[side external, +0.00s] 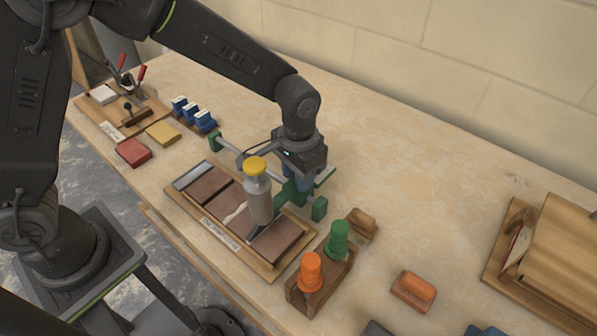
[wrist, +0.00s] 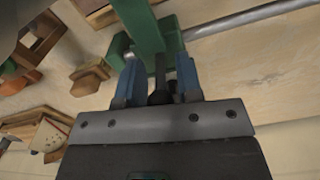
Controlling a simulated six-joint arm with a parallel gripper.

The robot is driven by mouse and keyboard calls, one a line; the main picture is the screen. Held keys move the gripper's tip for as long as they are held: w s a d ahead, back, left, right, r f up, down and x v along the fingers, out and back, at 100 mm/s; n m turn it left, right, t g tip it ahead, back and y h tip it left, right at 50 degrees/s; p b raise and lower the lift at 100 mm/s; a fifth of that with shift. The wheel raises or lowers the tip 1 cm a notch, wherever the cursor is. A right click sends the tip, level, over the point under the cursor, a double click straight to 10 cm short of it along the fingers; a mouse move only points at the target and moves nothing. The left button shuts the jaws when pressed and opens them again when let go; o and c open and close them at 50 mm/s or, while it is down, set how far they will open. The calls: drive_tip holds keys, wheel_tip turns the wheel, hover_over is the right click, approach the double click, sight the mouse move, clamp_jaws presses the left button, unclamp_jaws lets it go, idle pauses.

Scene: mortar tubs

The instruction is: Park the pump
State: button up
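No item is labelled as the pump. The closest match is a grey bottle-like cylinder with a yellow cap (side external: 259,192), upright, slightly tilted, in front of my gripper over the tile board (side external: 192,216). Its lower end is partly hidden. My gripper (side external: 293,186) is low over the board's far right side. In the wrist view my blue fingers (wrist: 158,82) stand apart at a green clamp part (wrist: 146,28) with a steel bar (wrist: 250,16). A dark rod shows between them. I cannot tell whether they press on it.
A wooden holder (side external: 303,300) with an orange and a green knobbed piece stands right of the board. An orange-topped block (side external: 414,291) and a wooden box (side external: 556,262) lie further right. Blue pieces (side external: 192,114) and coloured blocks are at left. The bench behind is clear.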

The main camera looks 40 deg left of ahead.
clamp_jaws()
drive_tip(key=shift+a, duration=0.1)
drive_tip(key=a, duration=2.3)
drive_tip(key=shift+w, duration=0.1)
drive_tip(key=shift+o, duration=1.5)
unclamp_jaws()
drive_tip(key=shift+o, duration=0.2)
